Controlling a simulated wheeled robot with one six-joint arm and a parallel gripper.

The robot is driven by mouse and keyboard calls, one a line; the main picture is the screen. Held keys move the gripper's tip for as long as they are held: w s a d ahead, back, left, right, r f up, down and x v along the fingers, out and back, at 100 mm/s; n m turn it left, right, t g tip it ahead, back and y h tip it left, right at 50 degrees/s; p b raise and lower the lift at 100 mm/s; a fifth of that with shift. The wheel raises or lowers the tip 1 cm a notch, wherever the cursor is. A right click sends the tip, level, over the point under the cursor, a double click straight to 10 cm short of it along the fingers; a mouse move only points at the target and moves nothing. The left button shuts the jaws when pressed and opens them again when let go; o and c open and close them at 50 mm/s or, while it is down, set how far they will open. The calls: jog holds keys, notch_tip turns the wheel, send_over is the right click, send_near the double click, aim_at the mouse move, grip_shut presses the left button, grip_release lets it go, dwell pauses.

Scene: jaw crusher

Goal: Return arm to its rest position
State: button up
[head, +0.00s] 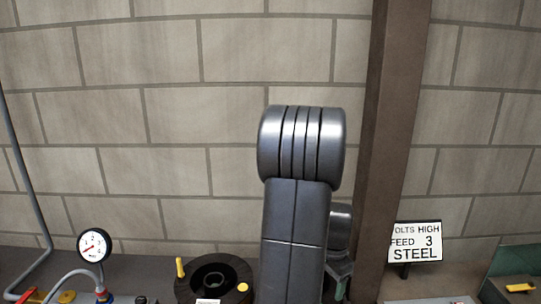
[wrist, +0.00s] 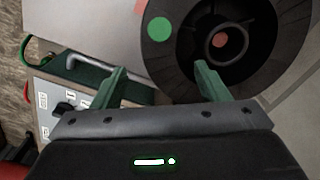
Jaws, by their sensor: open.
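My arm stands upright in the middle of the head view. My gripper (wrist: 160,76) shows in the wrist view with two green fingers spread apart and nothing between them. In the head view only a small greenish part beside my arm shows, and the fingertips cannot be made out. A dark round wheel-like part (wrist: 277,45) with a hollow hub lies beyond the fingers in the wrist view. The right finger overlaps its lower edge in the picture; I cannot tell whether they touch.
A dark round wheel (head: 185,290) with a yellow handle stands left of my arm. A pressure gauge (head: 94,245) is farther left. A labelled panel (wrist: 75,98) is left in the wrist view.

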notch_tip(320, 180, up, 8)
jog(key=p, duration=0.4)
jog(key=shift+f+p, duration=0.25)
jog(key=shift+p, duration=0.1)
